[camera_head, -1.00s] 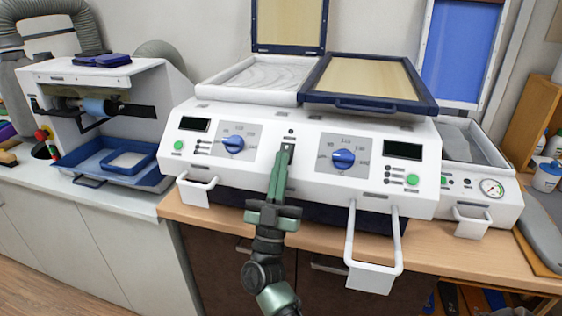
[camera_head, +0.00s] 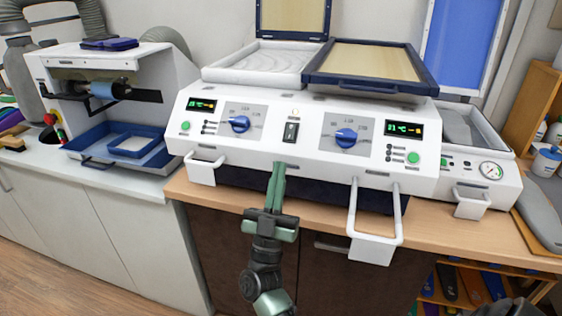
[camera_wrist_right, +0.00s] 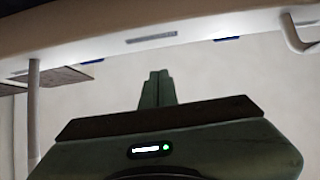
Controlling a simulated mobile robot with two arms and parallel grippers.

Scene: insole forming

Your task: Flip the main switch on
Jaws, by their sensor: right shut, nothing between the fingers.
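The main switch (camera_head: 291,132) is a small black rocker in the middle of the white machine's front panel (camera_head: 300,157), between two blue dials. A small light (camera_head: 295,112) above it looks pale. My left gripper is not in view.
White handles stick out at the front, a left one (camera_head: 204,165) and a larger right one (camera_head: 374,235). A machine with a blue tray (camera_head: 80,146) stands at left. A unit with a pressure gauge (camera_head: 491,170) stands at right. The wooden bench edge (camera_head: 450,232) runs below.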

